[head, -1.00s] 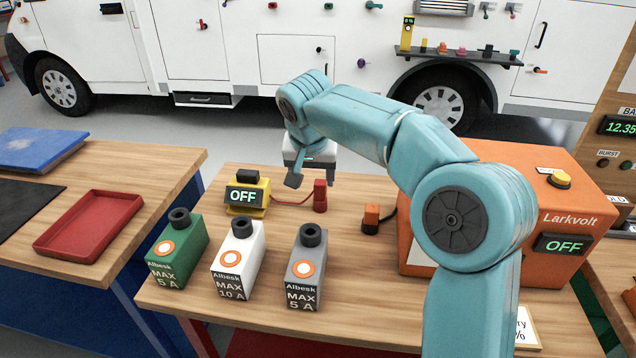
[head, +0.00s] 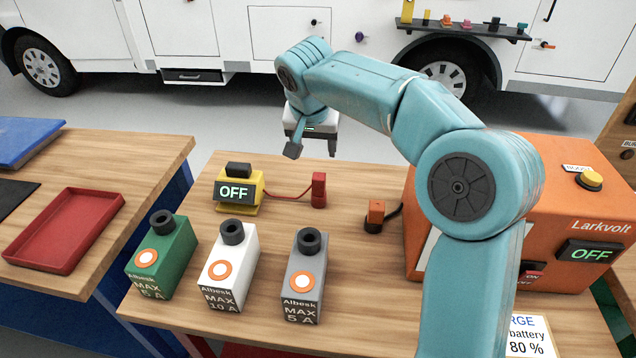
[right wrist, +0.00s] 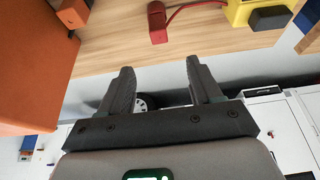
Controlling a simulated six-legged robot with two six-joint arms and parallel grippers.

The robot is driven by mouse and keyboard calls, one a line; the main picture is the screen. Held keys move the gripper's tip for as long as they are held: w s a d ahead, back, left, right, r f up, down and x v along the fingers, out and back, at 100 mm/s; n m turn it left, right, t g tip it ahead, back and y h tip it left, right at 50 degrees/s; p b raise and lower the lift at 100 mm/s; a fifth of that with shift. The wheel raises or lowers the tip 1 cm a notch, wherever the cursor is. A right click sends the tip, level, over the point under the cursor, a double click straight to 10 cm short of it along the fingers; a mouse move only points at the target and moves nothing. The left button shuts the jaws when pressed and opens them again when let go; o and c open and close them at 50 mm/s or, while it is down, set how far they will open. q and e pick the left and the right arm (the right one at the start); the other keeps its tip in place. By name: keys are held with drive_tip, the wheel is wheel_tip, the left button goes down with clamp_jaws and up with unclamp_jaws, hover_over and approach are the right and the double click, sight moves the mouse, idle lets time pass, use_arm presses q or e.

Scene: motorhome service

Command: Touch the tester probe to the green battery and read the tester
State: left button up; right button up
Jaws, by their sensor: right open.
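The yellow tester (head: 238,190) stands at the back of the wooden table and its display reads OFF. A red cable runs from it to the red probe (head: 318,190), which stands upright on the table to its right. The probe also shows in the right wrist view (right wrist: 157,22). The green battery (head: 160,262) stands at the front left, marked MAX 5 A. My right gripper (head: 312,150) is open and empty, above and behind the probe, apart from it. Its two fingers show spread in the right wrist view (right wrist: 160,85). My left gripper is not in view.
A white battery (head: 229,262) and a grey battery (head: 305,285) stand right of the green one. An orange Larkvolt charger (head: 560,215), display OFF, and a small orange plug (head: 375,212) are at the right. A red tray (head: 62,230) lies on the left bench.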

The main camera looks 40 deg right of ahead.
sight(319, 176)
drive_tip(key=x, duration=0.9)
drive_tip(key=shift+s+d+f+b, duration=0.1)
drive_tip(key=shift+f+b, duration=0.25)
drive_tip(key=shift+f, duration=0.1)
drive_tip(key=x, duration=0.4)
drive_tip(key=shift+d+f, duration=0.1)
drive_tip(key=c, duration=1)
